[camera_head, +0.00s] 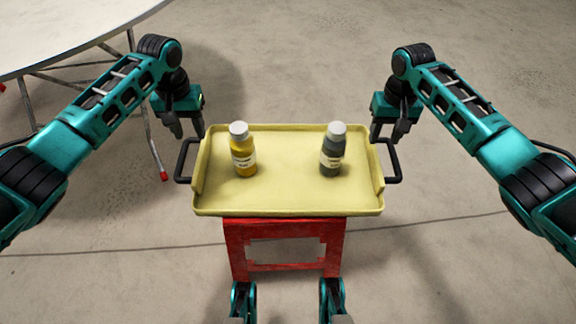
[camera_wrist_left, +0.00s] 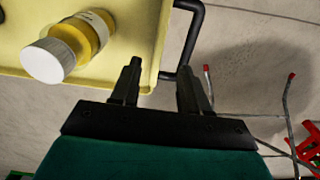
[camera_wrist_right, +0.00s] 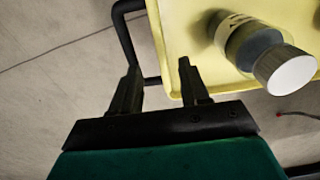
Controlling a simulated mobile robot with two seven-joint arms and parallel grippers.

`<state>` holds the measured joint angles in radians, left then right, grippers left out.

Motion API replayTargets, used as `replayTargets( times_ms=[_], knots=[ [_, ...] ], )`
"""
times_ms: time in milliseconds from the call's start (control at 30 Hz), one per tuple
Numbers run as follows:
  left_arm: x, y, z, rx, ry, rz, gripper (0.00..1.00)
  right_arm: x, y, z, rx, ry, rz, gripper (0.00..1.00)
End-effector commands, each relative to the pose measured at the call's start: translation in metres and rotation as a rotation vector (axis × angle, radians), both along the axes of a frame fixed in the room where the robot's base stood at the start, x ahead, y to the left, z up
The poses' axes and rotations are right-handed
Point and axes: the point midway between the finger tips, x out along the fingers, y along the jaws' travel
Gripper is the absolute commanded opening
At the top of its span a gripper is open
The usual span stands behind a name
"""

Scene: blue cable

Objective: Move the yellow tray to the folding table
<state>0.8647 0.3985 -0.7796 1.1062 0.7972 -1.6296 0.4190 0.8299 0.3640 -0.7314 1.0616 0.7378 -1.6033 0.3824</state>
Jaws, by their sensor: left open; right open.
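The yellow tray (camera_head: 285,190) rests level on a red stand (camera_head: 236,250), with a black handle at each end. A yellow bottle (camera_head: 244,158) and a dark grey bottle (camera_head: 332,155) stand upright on it, both with white caps. My left gripper (camera_head: 186,132) is open at the tray's left handle (camera_head: 181,160); in the left wrist view the handle (camera_wrist_left: 193,28) shows near and between the fingertips. My right gripper (camera_head: 388,136) is open at the right handle (camera_head: 396,163); in the right wrist view that handle (camera_wrist_right: 122,30) shows near the fingertips. The white round folding table (camera_head: 60,30) is at the upper left.
The folding table's metal legs, one with a red foot (camera_head: 163,176), reach the floor left of the tray, near my left arm. The concrete floor (camera_head: 300,60) behind the tray is clear. Something red and green (camera_wrist_left: 308,145) shows at the left wrist view's right edge.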

Motion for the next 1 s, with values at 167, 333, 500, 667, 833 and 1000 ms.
replayTargets(
  times_ms=[167,333,500,667,833,1000],
  knots=[
    [-0.001,0.0,-0.036,0.001,0.004,0.0,0.45,-0.001,0.0,-0.036,-0.002,0.005,-0.001,0.45],
    [-0.001,0.0,-0.068,0.0,0.003,0.001,0.45,-0.001,0.0,-0.068,-0.001,0.004,0.0,0.45],
    [0.0,0.0,-0.089,-0.001,0.001,0.0,0.45,0.0,0.001,-0.089,0.0,0.002,0.0,0.45],
    [0.0,0.0,-0.101,0.0,0.0,0.0,0.45,0.0,0.0,-0.101,-0.001,0.001,0.001,0.45],
    [0.0,0.0,-0.106,0.0,-0.002,-0.001,0.45,0.0,0.0,-0.106,-0.001,0.0,0.001,0.45],
    [0.0,0.0,-0.106,0.0,-0.002,-0.001,0.45,0.0,0.0,-0.106,-0.001,-0.001,0.001,0.45]
  ],
)
